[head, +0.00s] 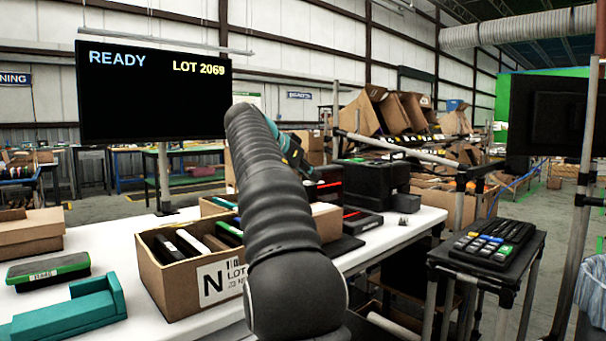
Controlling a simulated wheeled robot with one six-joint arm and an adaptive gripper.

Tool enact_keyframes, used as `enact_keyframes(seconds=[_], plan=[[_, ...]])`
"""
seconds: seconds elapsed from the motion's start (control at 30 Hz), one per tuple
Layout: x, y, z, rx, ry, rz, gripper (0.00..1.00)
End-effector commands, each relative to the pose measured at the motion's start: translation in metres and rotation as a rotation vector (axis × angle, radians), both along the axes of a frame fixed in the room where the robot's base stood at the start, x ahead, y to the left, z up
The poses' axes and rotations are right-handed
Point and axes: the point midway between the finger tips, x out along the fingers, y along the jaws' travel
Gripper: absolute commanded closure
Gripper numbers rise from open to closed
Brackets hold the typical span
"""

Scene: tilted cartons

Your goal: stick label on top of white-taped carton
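My black ribbed arm crosses the middle of the head view. A teal and black part (290,150) shows beyond it, perhaps my wrist or gripper; no fingertips can be made out. A second carton (325,220) is partly hidden behind my arm. Another brown carton (30,236) stands at the far left. I cannot make out white tape on any carton, nor a loose label.
The white table (105,240) also holds a teal holder (70,312), a green-topped black block (48,270) and a black device (370,185). A monitor (153,90) reads "READY LOT 2069". A keypad stand (490,245) is at right. Tilted cartons (405,115) sit on a rack behind.

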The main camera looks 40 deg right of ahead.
Motion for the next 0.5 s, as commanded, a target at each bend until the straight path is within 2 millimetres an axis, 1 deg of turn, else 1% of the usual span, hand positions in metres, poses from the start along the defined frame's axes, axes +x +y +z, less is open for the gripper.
enact_keyframes(seconds=[0.27,0.5], plan=[[-0.001,-0.001,-0.015,0.0,0.0,-0.002,1.0],[0.0,0.0,-0.039,-0.001,-0.001,0.0,1.0]])
